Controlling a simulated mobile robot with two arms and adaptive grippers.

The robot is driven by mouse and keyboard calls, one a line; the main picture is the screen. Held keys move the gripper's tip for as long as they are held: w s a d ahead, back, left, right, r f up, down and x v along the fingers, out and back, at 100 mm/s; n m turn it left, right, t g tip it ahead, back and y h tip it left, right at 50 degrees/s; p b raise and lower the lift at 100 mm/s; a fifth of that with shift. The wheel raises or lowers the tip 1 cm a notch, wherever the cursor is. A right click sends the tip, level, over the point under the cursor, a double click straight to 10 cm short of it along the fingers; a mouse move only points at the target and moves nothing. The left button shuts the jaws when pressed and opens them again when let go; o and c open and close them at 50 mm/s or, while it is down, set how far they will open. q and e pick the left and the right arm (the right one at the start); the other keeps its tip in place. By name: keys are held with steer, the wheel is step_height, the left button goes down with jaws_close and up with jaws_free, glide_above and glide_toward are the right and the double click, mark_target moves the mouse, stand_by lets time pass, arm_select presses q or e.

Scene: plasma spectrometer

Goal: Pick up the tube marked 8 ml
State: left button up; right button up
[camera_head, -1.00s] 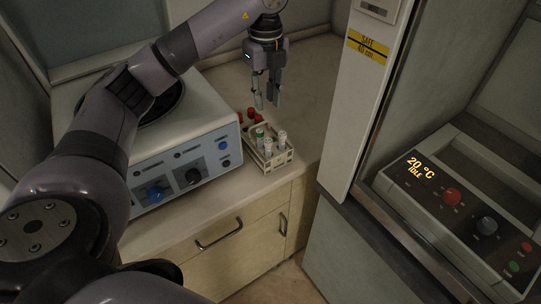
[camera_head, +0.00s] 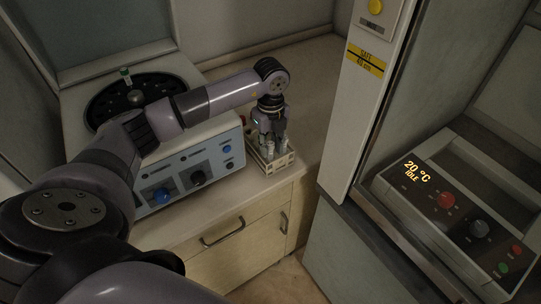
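A small pale tube rack (camera_head: 280,163) stands on the counter beside the centrifuge. White-capped tubes (camera_head: 269,146) show in it, partly covered by my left gripper. Any 8 ml marking is too small to read. My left gripper (camera_head: 273,138) points down directly over the rack, its fingers among the tube tops. I cannot tell whether its fingers are apart or closed on a tube. Red caps (camera_head: 242,119) show just behind the rack's left side. Another tube with a green cap (camera_head: 125,73) stands upright in the centrifuge rotor (camera_head: 105,103). My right gripper is not in view.
The centrifuge (camera_head: 208,145), with its lid open, stands close left of the rack. A tall cabinet frame (camera_head: 352,110) with a yellow label rises to the right. Another device (camera_head: 440,190) reads 20 °C, IDLE. The counter (camera_head: 305,90) behind the rack is clear.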

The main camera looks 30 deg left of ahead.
arm_select(q)
steer(key=shift+f, duration=0.75)
steer(key=shift+c, duration=0.5)
jaws_close()
steer(key=shift+r, duration=0.2)
